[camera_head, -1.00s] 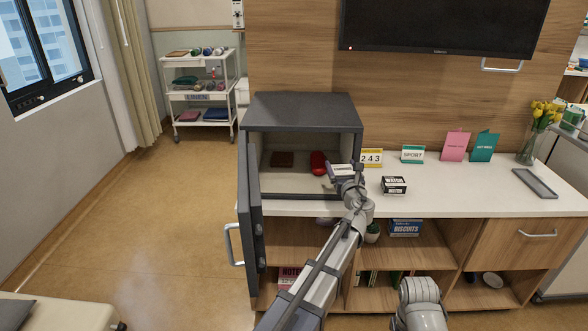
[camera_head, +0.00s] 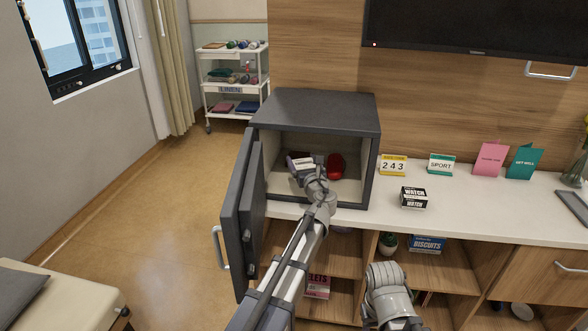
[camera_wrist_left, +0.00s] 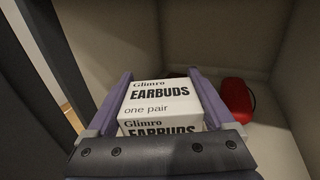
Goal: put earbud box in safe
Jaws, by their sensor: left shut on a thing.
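The white earbud box (camera_wrist_left: 160,97), lettered "EARBUDS one pair", sits between the purple fingers of my left gripper (camera_wrist_left: 165,85) in the left wrist view. The gripper is shut on it. In the head view the earbud box (camera_head: 301,163) shows small at the end of my left gripper (camera_head: 304,166), inside the mouth of the safe. The dark grey safe (camera_head: 318,107) stands on the white counter with its door (camera_head: 242,210) swung open to the left. Whether the box touches the safe floor is hidden. My right gripper is out of view.
A red case (camera_head: 336,166) lies in the safe, right of the box; it also shows in the left wrist view (camera_wrist_left: 237,100). A dark item behind the box is mostly hidden.

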